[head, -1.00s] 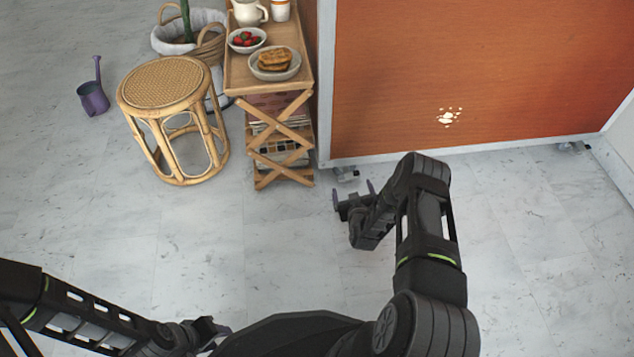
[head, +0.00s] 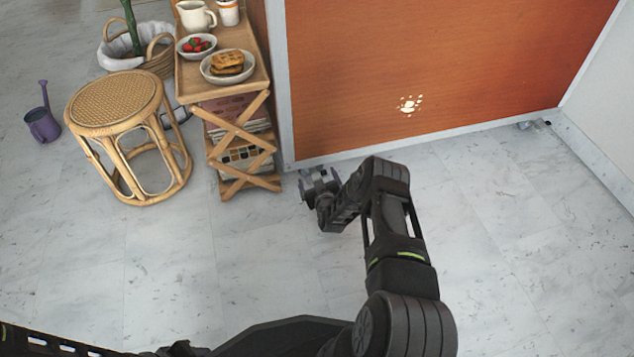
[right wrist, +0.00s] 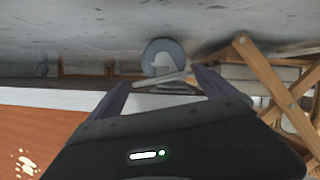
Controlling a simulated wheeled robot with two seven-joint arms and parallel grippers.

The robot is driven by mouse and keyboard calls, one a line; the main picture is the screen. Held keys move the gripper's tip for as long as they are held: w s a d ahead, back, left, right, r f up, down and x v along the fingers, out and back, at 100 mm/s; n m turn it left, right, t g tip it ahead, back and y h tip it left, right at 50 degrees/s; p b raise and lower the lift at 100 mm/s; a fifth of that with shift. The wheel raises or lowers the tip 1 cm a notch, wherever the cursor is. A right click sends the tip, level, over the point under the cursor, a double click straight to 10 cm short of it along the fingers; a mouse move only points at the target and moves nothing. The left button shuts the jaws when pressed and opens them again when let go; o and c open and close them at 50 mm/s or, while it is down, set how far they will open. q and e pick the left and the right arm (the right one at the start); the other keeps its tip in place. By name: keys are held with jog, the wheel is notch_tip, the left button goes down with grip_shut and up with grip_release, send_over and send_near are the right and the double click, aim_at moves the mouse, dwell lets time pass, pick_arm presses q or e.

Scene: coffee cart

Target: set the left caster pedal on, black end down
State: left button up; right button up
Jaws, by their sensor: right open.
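The left caster (head: 318,174) is under the near left corner of the orange cart (head: 440,70), mostly hidden behind my right gripper (head: 318,189). In the right wrist view, which is upside down, its grey wheel (right wrist: 165,52) shows beyond the fingers. A pale pedal bar (right wrist: 160,79) lies across in front of the wheel, slightly tilted. Its black end cannot be made out. My right gripper (right wrist: 160,84) is open, with one finger on each side of the pedal; contact cannot be told. My left gripper (head: 182,349) is at the bottom edge, partly cut off.
A wooden folding shelf (head: 243,145) with dishes stands close left of the caster. A rattan stool (head: 117,100) and a purple watering can (head: 42,124) are further left. Another caster (head: 534,124) is at the cart's right end. The floor in front is clear.

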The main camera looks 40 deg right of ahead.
jog(key=shift+w+d+f, duration=0.15)
jog(key=shift+w+d, duration=0.05)
jog(key=shift+w, duration=0.2)
jog(key=shift+c, duration=0.4)
jog(key=c, duration=1.3)
jog(key=shift+s+d+m+t+y, duration=0.1)
jog(key=shift+m+t+y, duration=0.3)
jog(key=shift+m+y, duration=1.25)
jog(key=shift+m+h, duration=0.25)
